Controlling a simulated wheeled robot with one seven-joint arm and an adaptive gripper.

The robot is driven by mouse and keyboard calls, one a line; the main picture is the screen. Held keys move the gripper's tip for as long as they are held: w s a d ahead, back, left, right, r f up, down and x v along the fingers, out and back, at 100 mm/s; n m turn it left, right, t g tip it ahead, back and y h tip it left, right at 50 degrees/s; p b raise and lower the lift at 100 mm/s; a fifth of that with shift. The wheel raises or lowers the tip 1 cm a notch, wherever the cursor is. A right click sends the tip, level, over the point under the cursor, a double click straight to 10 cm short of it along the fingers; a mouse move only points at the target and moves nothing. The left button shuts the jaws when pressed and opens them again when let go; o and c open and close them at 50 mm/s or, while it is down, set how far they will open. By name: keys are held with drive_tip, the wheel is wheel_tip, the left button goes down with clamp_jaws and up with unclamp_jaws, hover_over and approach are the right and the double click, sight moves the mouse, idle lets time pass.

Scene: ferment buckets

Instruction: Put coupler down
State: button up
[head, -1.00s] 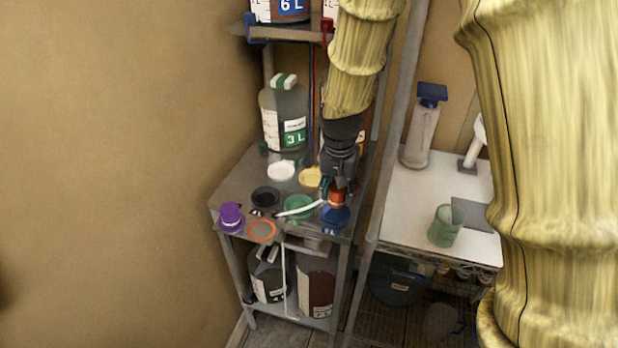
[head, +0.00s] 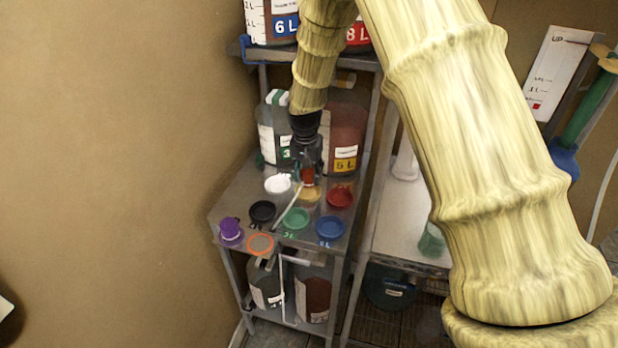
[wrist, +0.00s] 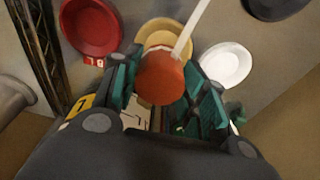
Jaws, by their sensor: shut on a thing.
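The coupler is an orange-red piece (wrist: 162,80) between the fingers of my gripper (wrist: 160,104), with a thin white tube (wrist: 191,30) running from it. In the head view the coupler (head: 308,175) is small, under my gripper (head: 308,170), near the yellow dish (head: 312,195). The white tube (head: 287,210) slants down left from it past the green dish (head: 295,219). My gripper is shut on the coupler. In the wrist view it partly covers the yellow dish (wrist: 160,34). I cannot tell whether the coupler touches the dish.
Around it on the metal shelf (head: 237,196) are white (head: 277,184), red (head: 341,196), black (head: 262,211) and blue (head: 330,229) dishes. A purple piece (head: 231,228) and an orange-rimmed disc (head: 260,244) are at the front left. A 5 L bucket (head: 344,125) stands close behind.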

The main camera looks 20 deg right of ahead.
sight(308, 180)
drive_tip(key=shift+f+p, duration=0.75)
drive_tip(key=shift+f, duration=1)
drive_tip(key=shift+f, duration=0.2)
drive_tip(key=o, duration=1.1)
drive_tip(key=shift+r, duration=0.1)
drive_tip(key=shift+r, duration=0.2)
drive_tip(key=shift+s+a+r+b, duration=0.25)
drive_tip(key=shift+r+b, duration=0.45)
drive_tip(key=shift+r, duration=1.25)
drive_tip(key=shift+s+a+r+b, duration=0.1)
drive_tip(key=shift+s+r+b, duration=0.4)
drive_tip(key=shift+r, duration=1.45)
drive_tip(key=shift+s+a+r+b, duration=0.15)
drive_tip(key=shift+r+b, duration=0.75)
drive_tip(key=shift+r, duration=1.05)
drive_tip(key=shift+w, duration=0.15)
